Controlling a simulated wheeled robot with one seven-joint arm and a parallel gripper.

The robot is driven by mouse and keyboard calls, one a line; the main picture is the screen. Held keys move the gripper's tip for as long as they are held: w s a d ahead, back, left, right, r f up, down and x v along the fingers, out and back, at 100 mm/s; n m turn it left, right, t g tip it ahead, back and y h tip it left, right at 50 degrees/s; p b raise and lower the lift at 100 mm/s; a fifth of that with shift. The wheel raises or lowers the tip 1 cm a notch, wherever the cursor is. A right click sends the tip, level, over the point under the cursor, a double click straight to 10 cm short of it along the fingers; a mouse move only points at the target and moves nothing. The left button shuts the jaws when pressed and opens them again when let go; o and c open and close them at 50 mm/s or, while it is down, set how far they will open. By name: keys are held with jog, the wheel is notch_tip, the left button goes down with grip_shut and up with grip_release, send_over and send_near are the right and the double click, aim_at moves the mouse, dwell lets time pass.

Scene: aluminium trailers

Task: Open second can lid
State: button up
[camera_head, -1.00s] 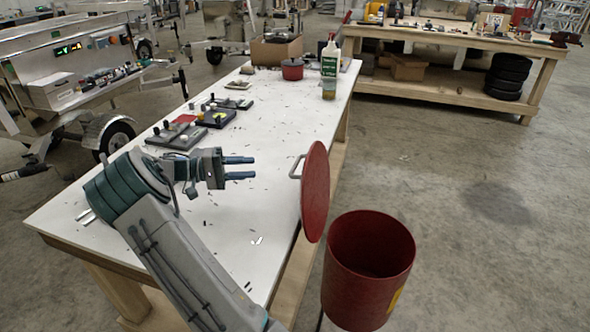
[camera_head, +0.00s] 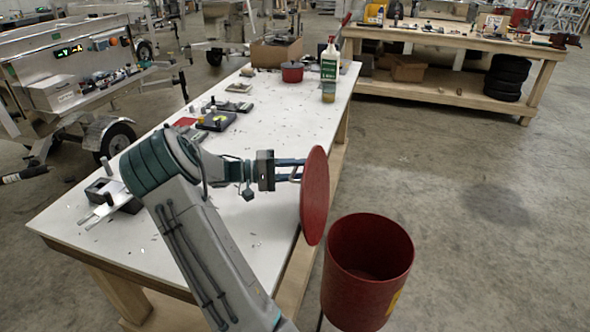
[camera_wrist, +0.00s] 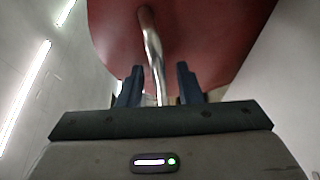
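A red can (camera_head: 368,285) stands beside the white table's right edge, its round mouth uncovered and its inside dark. My gripper (camera_head: 298,168) is at that handle side. In the wrist view the metal handle (camera_wrist: 152,55) runs down between my two blue fingers (camera_wrist: 158,85), with the red lid (camera_wrist: 215,35) behind. The fingers are apart, and gaps show beside the handle. In the head view the handle is mostly hidden by the fingers.
The white table (camera_head: 270,115) bears small devices (camera_head: 215,121), a red pot (camera_head: 292,72) and a bottle (camera_head: 329,68). A wooden workbench (camera_head: 440,45) with black tyres (camera_head: 507,77) stands at the back right. Open concrete floor lies right of the can.

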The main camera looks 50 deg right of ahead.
aim_at(313, 169)
grip_shut()
jog(key=shift+m+t+y, duration=0.4)
jog(key=shift+t+y, duration=0.3)
jog(key=shift+y, duration=0.1)
jog(key=shift+s+d+r+b, duration=0.15)
jog(key=shift+s+d+r, duration=0.15)
jog(key=shift+s, duration=0.45)
jog(key=shift+s+d+r+b, duration=0.15)
jog(key=shift+s+d, duration=0.3)
jog(key=shift+s, duration=0.25)
jog(key=shift+s+d+r+b, duration=0.1)
jog(key=shift+s+d+r, duration=0.2)
jog(key=shift+s, duration=0.45)
grip_release()
